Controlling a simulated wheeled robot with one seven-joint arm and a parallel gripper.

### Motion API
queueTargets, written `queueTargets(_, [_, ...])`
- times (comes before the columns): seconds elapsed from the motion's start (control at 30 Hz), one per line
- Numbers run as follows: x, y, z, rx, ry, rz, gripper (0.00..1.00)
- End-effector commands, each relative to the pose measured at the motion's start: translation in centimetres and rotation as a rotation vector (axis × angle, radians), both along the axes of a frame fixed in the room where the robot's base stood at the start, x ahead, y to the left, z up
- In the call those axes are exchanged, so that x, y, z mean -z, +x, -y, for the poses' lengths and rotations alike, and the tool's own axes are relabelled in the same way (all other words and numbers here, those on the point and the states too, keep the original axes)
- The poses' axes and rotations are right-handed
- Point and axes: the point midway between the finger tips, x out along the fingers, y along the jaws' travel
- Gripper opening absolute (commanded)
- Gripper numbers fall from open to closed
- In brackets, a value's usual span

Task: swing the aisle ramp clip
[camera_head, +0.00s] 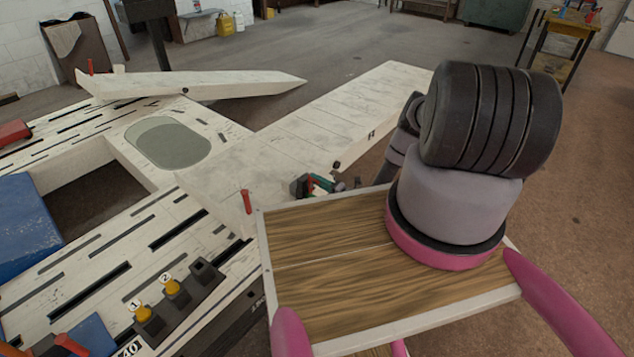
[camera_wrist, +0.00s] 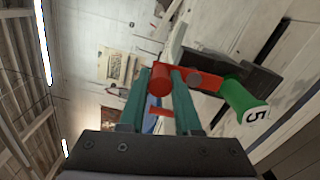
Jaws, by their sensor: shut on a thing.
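My gripper (camera_wrist: 172,85) has teal fingers, closed around a red lever of the clip (camera_wrist: 205,79) in the wrist view. The lever has a round red end between the fingers and runs right to a dark block on the pale planking. In the head view, my gripper (camera_head: 322,183) is at the dark and red clip (camera_head: 312,182), at the near side of the long white ramp (camera_head: 345,112). It is small there, partly hidden by my arm. A green peg marked 5 (camera_wrist: 240,100) stands beside the block.
A wood-topped tray (camera_head: 330,265) fills the near middle. Yellow pegs marked 1 (camera_head: 143,313) and 2 (camera_head: 172,287) sit in a dark holder at lower left. A red peg (camera_head: 247,202) stands near the tray corner. Another white ramp (camera_head: 200,84) lies behind. Floor is clear at right.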

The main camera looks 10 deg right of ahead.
Motion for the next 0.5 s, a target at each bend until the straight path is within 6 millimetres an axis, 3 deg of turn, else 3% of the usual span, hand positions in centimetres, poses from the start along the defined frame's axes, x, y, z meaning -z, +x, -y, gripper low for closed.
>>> queueTargets(0.37, [0.15,-0.13,0.12,0.0,0.0,-0.005,0.0])
queueTargets(0.4, [0.16,-0.15,0.12,0.0,0.0,-0.005,0.43])
queueTargets(0.5, [0.13,-0.11,0.1,0.0,0.001,-0.004,0.45])
